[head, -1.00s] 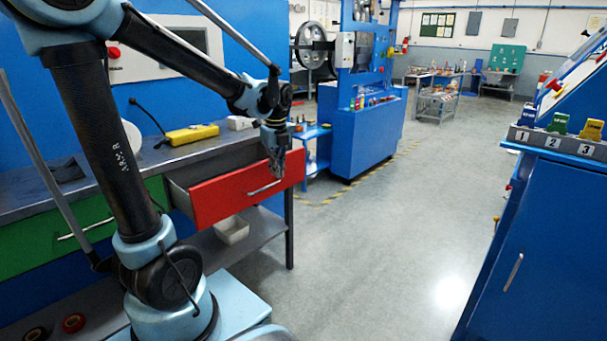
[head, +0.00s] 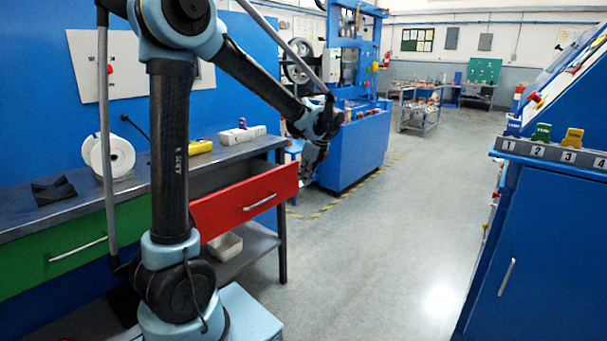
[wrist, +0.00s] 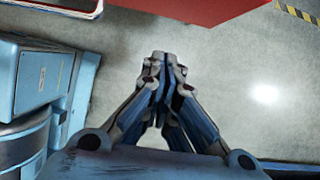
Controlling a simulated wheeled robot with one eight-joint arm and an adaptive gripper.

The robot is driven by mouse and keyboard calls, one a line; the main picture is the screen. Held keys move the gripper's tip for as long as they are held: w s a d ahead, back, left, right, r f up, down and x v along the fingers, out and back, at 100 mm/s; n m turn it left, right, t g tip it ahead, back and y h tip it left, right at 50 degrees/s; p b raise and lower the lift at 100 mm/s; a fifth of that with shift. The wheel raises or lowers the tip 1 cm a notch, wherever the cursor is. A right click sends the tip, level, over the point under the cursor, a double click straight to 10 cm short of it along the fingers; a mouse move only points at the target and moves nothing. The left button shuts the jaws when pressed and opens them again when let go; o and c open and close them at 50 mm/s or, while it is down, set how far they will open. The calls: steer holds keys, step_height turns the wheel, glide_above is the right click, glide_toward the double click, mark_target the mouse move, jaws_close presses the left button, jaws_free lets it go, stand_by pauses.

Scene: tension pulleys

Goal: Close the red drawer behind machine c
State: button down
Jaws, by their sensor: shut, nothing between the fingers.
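The red drawer (head: 240,203) is pulled out of the grey workbench (head: 60,212), and its open inside shows behind the red front. A metal handle (head: 260,202) is on that front. My gripper (head: 308,176) is shut and empty, just right of the drawer front's right end in the head view. In the wrist view my gripper (wrist: 160,58) points at the red drawer's edge (wrist: 190,10) at the top, with floor below. I cannot tell whether it touches the drawer.
A closed green drawer (head: 70,245) is left of the red one. A white bin (head: 224,246) sits on the lower shelf. A blue machine (head: 355,150) stands behind, and a blue cabinet (head: 540,250) stands at the right. The floor (head: 400,250) between is clear.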

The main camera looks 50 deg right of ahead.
mark_target(291, 185)
steer(key=w+f, duration=0.3)
steer(key=w, duration=0.1)
steer(key=w+f, duration=0.2)
steer(key=shift+w+a+f, duration=0.15)
steer(key=shift+a+f, duration=0.15)
steer(key=shift+w, duration=0.1)
